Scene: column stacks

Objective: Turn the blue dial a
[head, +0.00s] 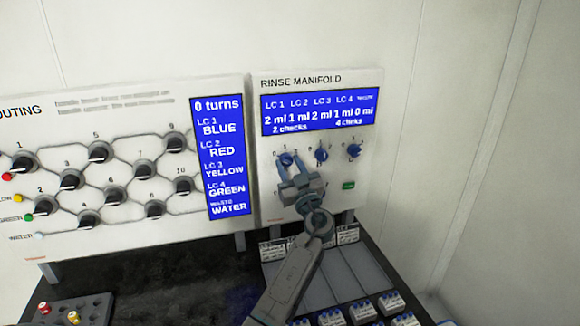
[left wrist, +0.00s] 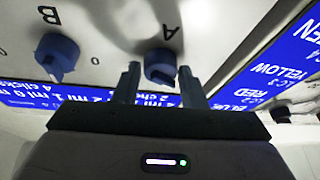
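The blue dial A (head: 286,159) sits on the white Rinse Manifold panel (head: 354,190), leftmost in a row of three blue dials. My left gripper (head: 290,170) is at this dial and partly covers it in the head view. In the left wrist view dial A (left wrist: 160,67) lies between the two fingertips of the left gripper (left wrist: 158,75), one on each side, with small gaps that look clear. The left gripper is open. I cannot tell how deep the fingertips reach over the dial. My right gripper is in neither view.
Dial B (head: 321,154) and dial C (head: 354,150) stand just right of dial A. The manifold screen (head: 320,111) is above, and a green button (head: 348,185) is lower right. The routing panel (head: 110,215) with black knobs stands left. Labelled trays (head: 340,265) lie below.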

